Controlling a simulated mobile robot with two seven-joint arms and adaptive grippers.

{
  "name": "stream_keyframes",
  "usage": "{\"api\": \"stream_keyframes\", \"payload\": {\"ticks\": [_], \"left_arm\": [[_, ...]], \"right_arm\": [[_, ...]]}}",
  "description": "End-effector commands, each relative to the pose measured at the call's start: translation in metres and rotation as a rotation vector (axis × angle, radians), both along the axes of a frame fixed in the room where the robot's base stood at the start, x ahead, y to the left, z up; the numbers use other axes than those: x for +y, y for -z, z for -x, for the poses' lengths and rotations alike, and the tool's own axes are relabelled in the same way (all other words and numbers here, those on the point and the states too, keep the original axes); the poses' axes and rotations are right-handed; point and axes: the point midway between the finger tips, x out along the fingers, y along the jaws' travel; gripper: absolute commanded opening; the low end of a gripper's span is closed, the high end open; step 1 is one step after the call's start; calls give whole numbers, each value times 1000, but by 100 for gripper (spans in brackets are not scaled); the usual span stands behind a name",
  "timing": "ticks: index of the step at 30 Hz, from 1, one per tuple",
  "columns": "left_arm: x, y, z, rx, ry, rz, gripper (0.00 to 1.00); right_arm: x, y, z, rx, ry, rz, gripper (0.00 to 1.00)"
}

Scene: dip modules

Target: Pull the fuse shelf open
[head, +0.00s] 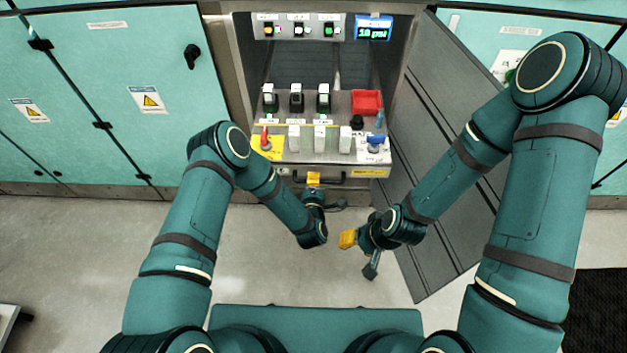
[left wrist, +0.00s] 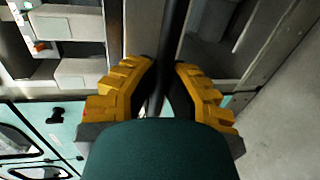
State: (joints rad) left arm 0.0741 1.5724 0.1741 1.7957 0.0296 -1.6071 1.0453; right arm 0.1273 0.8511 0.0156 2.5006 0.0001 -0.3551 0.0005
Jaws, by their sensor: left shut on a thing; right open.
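The fuse shelf (head: 270,158) is a grey metal shelf in the open cabinet, carrying white modules. Its black bar handle (head: 334,181) runs across the front, below the modules. My left gripper (head: 313,180) is at the handle's middle with its yellow fingertips closed around it. In the left wrist view the dark bar (left wrist: 172,45) runs between the two yellow fingers of the left gripper (left wrist: 163,82). My right gripper (head: 352,240) is open and empty, apart from the shelf, above the floor to the lower right; its fingers are partly hidden.
A grey cabinet door (head: 440,130) stands open on the right, close to my right arm. A red bin (head: 366,102) sits on the shelf's right side. Closed teal cabinets (head: 120,90) flank the left. Bare floor (head: 90,240) lies in front.

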Motion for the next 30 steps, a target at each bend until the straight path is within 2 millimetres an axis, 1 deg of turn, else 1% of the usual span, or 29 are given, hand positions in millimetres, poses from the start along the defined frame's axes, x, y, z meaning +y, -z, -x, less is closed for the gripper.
{"api": "stream_keyframes", "payload": {"ticks": [7, 8, 9, 10, 20, 23, 30], "left_arm": [[0, 1, 1, 3, 0, 0, 0], [0, 1, 1, 2, 0, 0, 22], [0, 1, 1, 2, 0, 0, 36], [0, 1, 1, 2, 0, 0, 43], [0, 0, 2, 1, 0, 0, 43], [0, -1, 11, 3, 1, 0, 43], [0, -9, 48, 5, 2, 0, 43]], "right_arm": [[0, 0, 0, 0, 0, 0, 47], [0, 0, 0, 0, 0, 0, 47], [0, 0, 0, 0, 0, 0, 47], [0, 0, 0, 0, 0, 0, 47], [0, 0, 0, 0, 0, 0, 47], [0, 0, 0, 0, 0, 0, 47], [0, 0, 0, 0, 0, 0, 47]]}}
